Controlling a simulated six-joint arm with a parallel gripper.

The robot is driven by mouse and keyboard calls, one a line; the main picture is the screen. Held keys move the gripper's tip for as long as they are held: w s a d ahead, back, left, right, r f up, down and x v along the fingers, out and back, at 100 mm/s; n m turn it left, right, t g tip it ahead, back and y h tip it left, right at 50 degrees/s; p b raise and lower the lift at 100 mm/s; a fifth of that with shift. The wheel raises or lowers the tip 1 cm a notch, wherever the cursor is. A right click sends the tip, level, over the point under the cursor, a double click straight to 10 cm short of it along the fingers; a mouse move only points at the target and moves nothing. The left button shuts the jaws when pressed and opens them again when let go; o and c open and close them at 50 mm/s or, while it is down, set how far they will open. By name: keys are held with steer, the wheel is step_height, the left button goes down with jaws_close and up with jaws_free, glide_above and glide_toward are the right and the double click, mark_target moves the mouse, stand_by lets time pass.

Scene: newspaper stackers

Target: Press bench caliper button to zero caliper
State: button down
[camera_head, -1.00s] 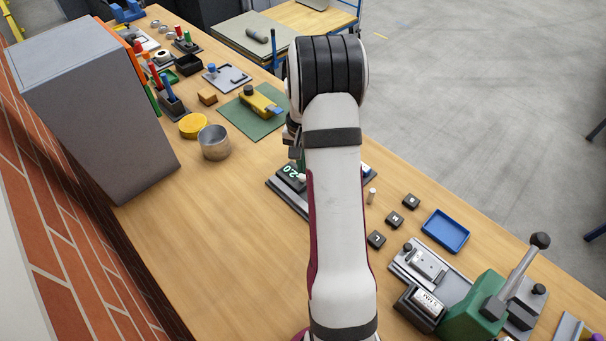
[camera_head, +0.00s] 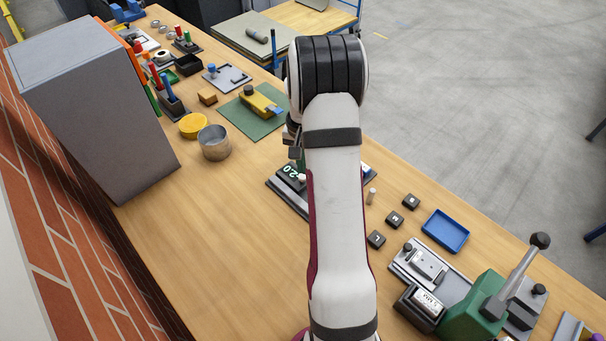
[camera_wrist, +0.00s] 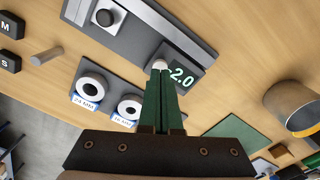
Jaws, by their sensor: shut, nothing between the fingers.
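The bench caliper (camera_wrist: 205,45) is a dark grey plate with a small screen (camera_wrist: 181,79) reading 2.0 in green-white digits. A small white button (camera_wrist: 160,64) sits beside the screen. My gripper (camera_wrist: 161,73) is shut and empty, its green fingertips right at the button in the wrist view. I cannot tell whether they touch it. A black knob (camera_wrist: 104,17) stands on the caliper's silver part. In the head view my arm hides much of the caliper (camera_head: 283,190), but the screen (camera_head: 290,171) shows left of the arm.
Two white rings with blue labels (camera_wrist: 88,86) lie on a grey plate beside the caliper. A short peg (camera_head: 371,195), several black lettered blocks (camera_head: 394,218) and a blue tray (camera_head: 446,230) are to the right. A metal cup (camera_head: 214,143) stands at left. The bench front-left is clear.

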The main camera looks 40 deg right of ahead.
steer(key=shift+f, duration=0.1)
steer(key=shift+f, duration=1.05)
steer(key=shift+r, duration=3.1)
